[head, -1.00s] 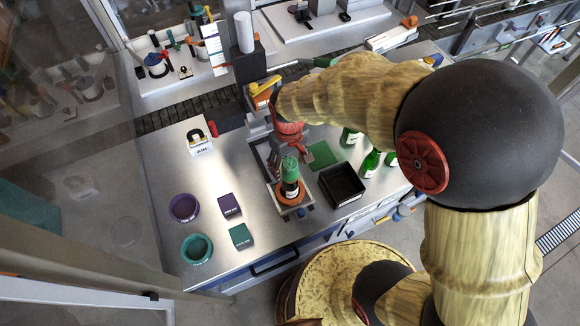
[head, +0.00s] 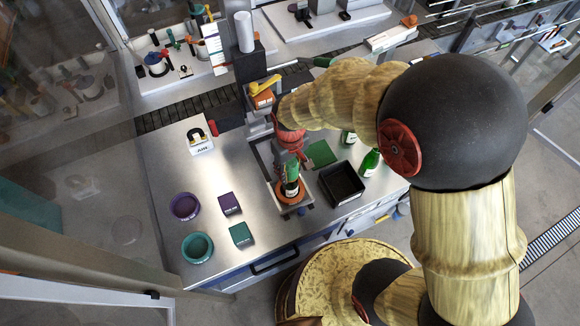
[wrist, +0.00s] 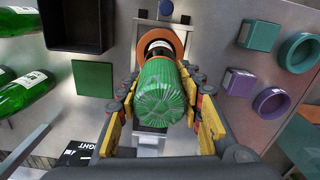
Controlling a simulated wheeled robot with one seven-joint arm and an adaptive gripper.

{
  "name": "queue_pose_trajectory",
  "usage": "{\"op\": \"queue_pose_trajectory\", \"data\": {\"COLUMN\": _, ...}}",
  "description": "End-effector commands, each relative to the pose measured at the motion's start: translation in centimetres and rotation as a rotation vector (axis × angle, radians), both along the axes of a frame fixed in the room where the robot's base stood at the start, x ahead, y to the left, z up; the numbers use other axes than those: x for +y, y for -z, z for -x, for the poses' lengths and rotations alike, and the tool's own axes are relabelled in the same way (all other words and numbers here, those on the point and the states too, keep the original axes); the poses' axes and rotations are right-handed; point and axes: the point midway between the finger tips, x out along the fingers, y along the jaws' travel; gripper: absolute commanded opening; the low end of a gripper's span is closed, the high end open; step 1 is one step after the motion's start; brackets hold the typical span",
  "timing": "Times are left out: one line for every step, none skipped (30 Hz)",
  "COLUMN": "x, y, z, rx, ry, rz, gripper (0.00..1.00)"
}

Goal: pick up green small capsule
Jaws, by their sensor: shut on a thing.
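A green foil capsule (wrist: 160,92) with a pleated top is between the fingers of my gripper (wrist: 162,104) in the wrist view. My gripper is shut on it. The capsule also shows in the head view (head: 292,172), over the top of a dark bottle (head: 291,189) with a pale label. The bottle stands upright in an orange ring holder (head: 298,198). In the wrist view the capsule covers much of the bottle, and I cannot tell whether it rests on the neck or is lifted clear.
A black tray (head: 341,183) and a green square (head: 321,154) lie right of the holder. Green bottles (head: 370,161) stand beyond. Purple (head: 185,206) and teal (head: 197,247) rings and small purple (head: 229,203) and teal (head: 241,235) boxes lie left, with bare metal tabletop around them.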

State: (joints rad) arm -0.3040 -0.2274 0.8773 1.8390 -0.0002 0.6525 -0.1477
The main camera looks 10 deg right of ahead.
Motion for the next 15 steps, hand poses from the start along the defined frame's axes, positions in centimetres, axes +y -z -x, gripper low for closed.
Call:
{"op": "queue_pose_trajectory", "data": {"x": 0.0, "y": 0.0, "z": 0.0, "rx": 0.000, "ry": 0.000, "rz": 0.000, "gripper": 0.29}}
{"op": "queue_pose_trajectory", "data": {"x": 0.0, "y": 0.0, "z": 0.0, "rx": 0.000, "ry": 0.000, "rz": 0.000, "gripper": 0.29}}
{"op": "queue_pose_trajectory", "data": {"x": 0.0, "y": 0.0, "z": 0.0, "rx": 0.000, "ry": 0.000, "rz": 0.000, "gripper": 0.29}}
{"op": "queue_pose_trajectory", "data": {"x": 0.0, "y": 0.0, "z": 0.0, "rx": 0.000, "ry": 0.000, "rz": 0.000, "gripper": 0.29}}
{"op": "queue_pose_trajectory", "data": {"x": 0.0, "y": 0.0, "z": 0.0, "rx": 0.000, "ry": 0.000, "rz": 0.000, "gripper": 0.29}}
{"op": "queue_pose_trajectory", "data": {"x": 0.0, "y": 0.0, "z": 0.0, "rx": 0.000, "ry": 0.000, "rz": 0.000, "gripper": 0.29}}
{"op": "queue_pose_trajectory", "data": {"x": 0.0, "y": 0.0, "z": 0.0, "rx": 0.000, "ry": 0.000, "rz": 0.000, "gripper": 0.29}}
{"op": "queue_pose_trajectory", "data": {"x": 0.0, "y": 0.0, "z": 0.0, "rx": 0.000, "ry": 0.000, "rz": 0.000, "gripper": 0.29}}
{"op": "queue_pose_trajectory", "data": {"x": 0.0, "y": -0.2, "z": 0.0, "rx": -0.001, "ry": 0.000, "rz": 0.000, "gripper": 0.29}}
{"op": "queue_pose_trajectory", "data": {"x": 0.0, "y": -0.3, "z": 0.0, "rx": -0.001, "ry": 0.000, "rz": 0.000, "gripper": 0.29}}
{"op": "queue_pose_trajectory", "data": {"x": 0.0, "y": -0.5, "z": -0.1, "rx": -0.002, "ry": 0.000, "rz": -0.001, "gripper": 0.29}}
{"op": "queue_pose_trajectory", "data": {"x": 0.0, "y": -1.0, "z": -0.1, "rx": -0.003, "ry": 0.000, "rz": -0.001, "gripper": 0.29}}
{"op": "queue_pose_trajectory", "data": {"x": 0.0, "y": -1.4, "z": -0.1, "rx": -0.004, "ry": 0.000, "rz": -0.001, "gripper": 0.29}}
{"op": "queue_pose_trajectory", "data": {"x": 0.1, "y": -1.9, "z": -0.2, "rx": -0.005, "ry": 0.000, "rz": -0.001, "gripper": 0.29}}
{"op": "queue_pose_trajectory", "data": {"x": 0.0, "y": -2.5, "z": -0.1, "rx": -0.004, "ry": 0.000, "rz": -0.001, "gripper": 0.29}}
